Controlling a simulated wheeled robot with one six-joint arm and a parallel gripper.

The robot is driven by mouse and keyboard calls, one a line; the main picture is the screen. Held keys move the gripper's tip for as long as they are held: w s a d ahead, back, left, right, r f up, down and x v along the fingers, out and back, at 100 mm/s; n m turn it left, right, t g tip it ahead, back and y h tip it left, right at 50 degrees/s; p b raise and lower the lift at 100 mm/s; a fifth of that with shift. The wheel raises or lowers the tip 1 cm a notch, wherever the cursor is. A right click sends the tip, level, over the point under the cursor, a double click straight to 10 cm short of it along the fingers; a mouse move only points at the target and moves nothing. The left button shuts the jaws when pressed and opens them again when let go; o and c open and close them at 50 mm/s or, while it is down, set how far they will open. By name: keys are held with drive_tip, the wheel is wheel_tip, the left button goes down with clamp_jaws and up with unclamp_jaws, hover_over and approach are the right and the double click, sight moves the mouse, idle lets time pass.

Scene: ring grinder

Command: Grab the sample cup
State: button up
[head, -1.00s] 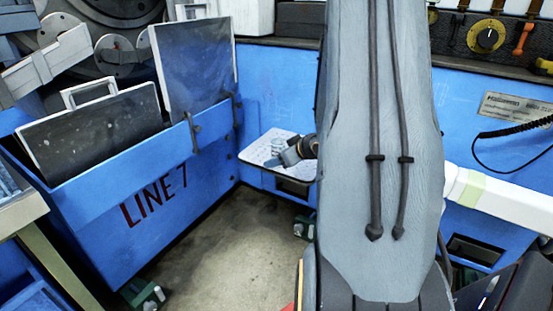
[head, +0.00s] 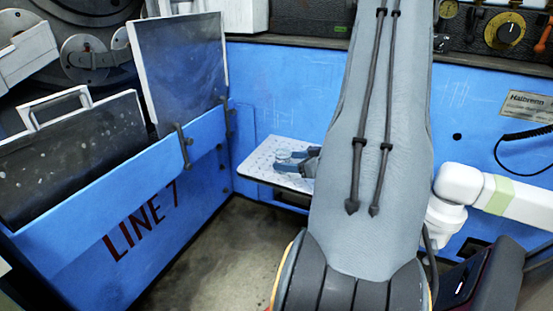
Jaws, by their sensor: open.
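My gripper (head: 284,161) is open over the small pale shelf in the blue corner, its two blue-grey fingers pointing left. The shelf (head: 263,153) has a speckled white top and juts from the blue wall. I cannot make out the sample cup for certain; it is too small to tell or is hidden by the fingers. My own arm covers the right end of the shelf.
A blue bin marked LINE 7 (head: 140,222) stands on the left, with dark framed panels (head: 180,72) rising from it. Blue walling (head: 290,95) closes the back. A white pipe-like arm (head: 515,195) juts in at right. Bare floor (head: 215,260) lies below the shelf.

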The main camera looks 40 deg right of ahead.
sight(282, 160)
drive_tip(key=shift+w+a+f, duration=0.1)
drive_tip(key=shift+w+f, duration=0.1)
drive_tip(key=shift+w, duration=0.5)
drive_tip(key=shift+b+x, duration=0.7)
drive_tip(key=shift+x, duration=0.65)
drive_tip(key=b+x, duration=0.1)
drive_tip(key=x, duration=0.3)
drive_tip(key=shift+b, duration=0.3)
drive_tip(key=c, duration=1.1)
